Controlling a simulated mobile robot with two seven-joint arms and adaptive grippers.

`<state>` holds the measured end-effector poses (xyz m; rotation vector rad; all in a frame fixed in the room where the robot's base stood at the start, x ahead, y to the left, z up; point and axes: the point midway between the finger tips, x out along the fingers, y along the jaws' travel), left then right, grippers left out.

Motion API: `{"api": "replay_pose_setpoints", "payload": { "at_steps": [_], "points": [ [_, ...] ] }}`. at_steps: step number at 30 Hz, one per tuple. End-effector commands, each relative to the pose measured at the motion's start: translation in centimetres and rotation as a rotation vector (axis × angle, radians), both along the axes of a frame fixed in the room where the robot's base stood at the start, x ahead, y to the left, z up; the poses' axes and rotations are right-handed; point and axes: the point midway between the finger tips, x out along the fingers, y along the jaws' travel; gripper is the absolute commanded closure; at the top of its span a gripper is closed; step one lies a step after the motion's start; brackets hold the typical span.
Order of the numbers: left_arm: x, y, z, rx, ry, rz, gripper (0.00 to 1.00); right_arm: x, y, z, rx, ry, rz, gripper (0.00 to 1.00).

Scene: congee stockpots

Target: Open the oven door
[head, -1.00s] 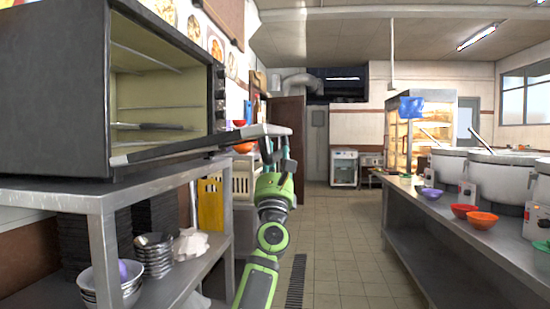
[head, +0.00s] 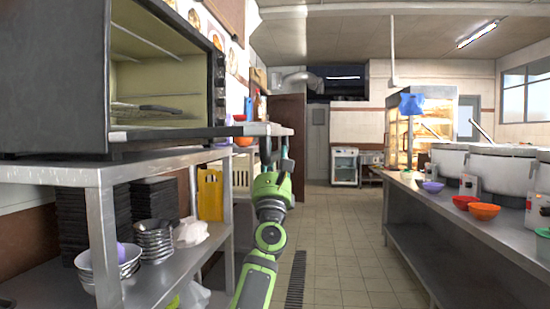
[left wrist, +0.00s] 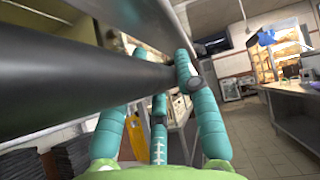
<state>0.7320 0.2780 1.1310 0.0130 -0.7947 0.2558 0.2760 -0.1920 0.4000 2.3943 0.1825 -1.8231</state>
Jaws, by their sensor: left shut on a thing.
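The oven (head: 55,75) is a dark box on a metal shelf at the left of the head view. Its front is open, showing a pale interior with wire racks (head: 147,108). The oven door (head: 185,134) is folded down and looks about level, seen nearly edge-on. My left gripper (head: 276,150) is at the door's outer end. In the left wrist view, its teal fingers (left wrist: 165,80) are closed around a dark round bar, the door handle (left wrist: 85,90). Part of the grip is hidden behind the bar. My right gripper is out of view.
The metal shelf (head: 150,171) holds bowls (head: 153,240) and dark stacked trays below the oven. A counter (head: 425,204) with stockpots and coloured bowls runs along the right. The tiled floor (head: 345,235) between them is clear.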

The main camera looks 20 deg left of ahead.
Motion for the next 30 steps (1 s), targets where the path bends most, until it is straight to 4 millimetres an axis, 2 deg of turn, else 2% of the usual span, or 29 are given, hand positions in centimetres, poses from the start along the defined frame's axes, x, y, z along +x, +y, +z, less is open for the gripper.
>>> {"api": "replay_pose_setpoints", "payload": {
  "at_steps": [1,6,7,8,20,25,30],
  "points": [
    [0.3,-0.1,-0.7,-0.004,0.009,-0.006,1.0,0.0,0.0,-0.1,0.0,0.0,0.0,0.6],
    [0.3,-0.1,-0.8,-0.003,0.011,-0.005,1.0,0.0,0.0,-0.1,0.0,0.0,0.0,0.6],
    [0.3,-0.1,-0.9,-0.003,0.011,-0.005,0.62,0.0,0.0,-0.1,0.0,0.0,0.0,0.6],
    [0.3,-0.1,-0.9,-0.002,0.012,-0.005,0.59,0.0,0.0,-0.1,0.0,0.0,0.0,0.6],
    [-0.1,-0.2,-0.7,-0.002,0.005,-0.003,0.59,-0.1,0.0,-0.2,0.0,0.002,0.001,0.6],
    [-1.2,-0.6,-2.0,-0.005,0.007,-0.005,0.59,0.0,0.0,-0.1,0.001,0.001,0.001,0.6],
    [-3.3,-1.2,-4.2,-0.006,0.008,-0.002,0.59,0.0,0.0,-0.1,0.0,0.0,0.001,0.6]
  ]
}}
